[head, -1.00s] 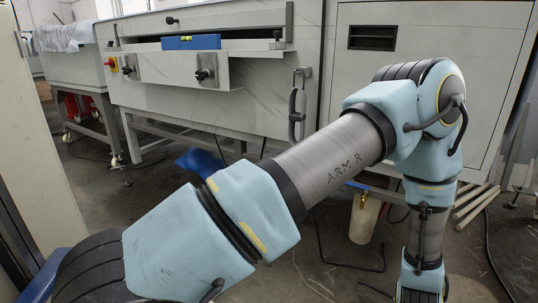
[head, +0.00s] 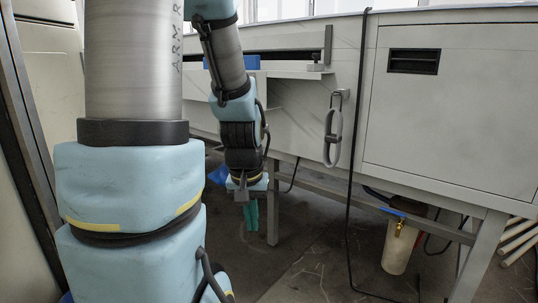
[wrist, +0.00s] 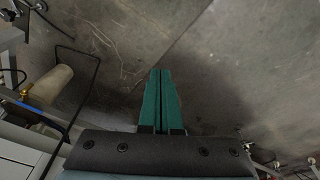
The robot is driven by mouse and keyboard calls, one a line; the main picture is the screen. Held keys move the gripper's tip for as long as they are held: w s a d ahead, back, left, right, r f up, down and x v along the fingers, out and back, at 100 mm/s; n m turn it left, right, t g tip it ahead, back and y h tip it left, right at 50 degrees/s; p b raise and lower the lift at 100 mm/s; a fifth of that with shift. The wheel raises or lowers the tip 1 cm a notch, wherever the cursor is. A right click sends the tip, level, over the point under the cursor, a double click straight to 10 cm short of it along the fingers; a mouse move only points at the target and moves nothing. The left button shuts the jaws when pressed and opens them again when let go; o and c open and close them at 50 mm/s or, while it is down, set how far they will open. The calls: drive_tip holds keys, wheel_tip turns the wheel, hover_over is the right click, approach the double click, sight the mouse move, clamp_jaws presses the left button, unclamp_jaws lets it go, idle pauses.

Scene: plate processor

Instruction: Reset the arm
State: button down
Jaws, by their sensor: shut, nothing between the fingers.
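My gripper (head: 250,216) hangs at the end of my arm, pointing down, left of centre in the head view. In the wrist view its two green fingers (wrist: 160,88) lie side by side with only a thin line between them. The gripper is shut and holds nothing. It is above the bare concrete floor, in front of the plate processor (head: 285,115).
The processor's grey handle (head: 333,135) and a black hose (head: 356,110) are right of my arm. A pale cylinder (head: 397,248) stands under the machine and also shows in the wrist view (wrist: 52,84). White pipes (head: 520,238) lie far right. Floor below is clear.

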wheel_tip(320, 180, up, 38)
drive_tip(key=s+a+p, duration=0.2)
drive_tip(key=a+p, duration=0.1)
drive_tip(key=p, duration=3.4)
drive_tip(key=shift+r, duration=0.2)
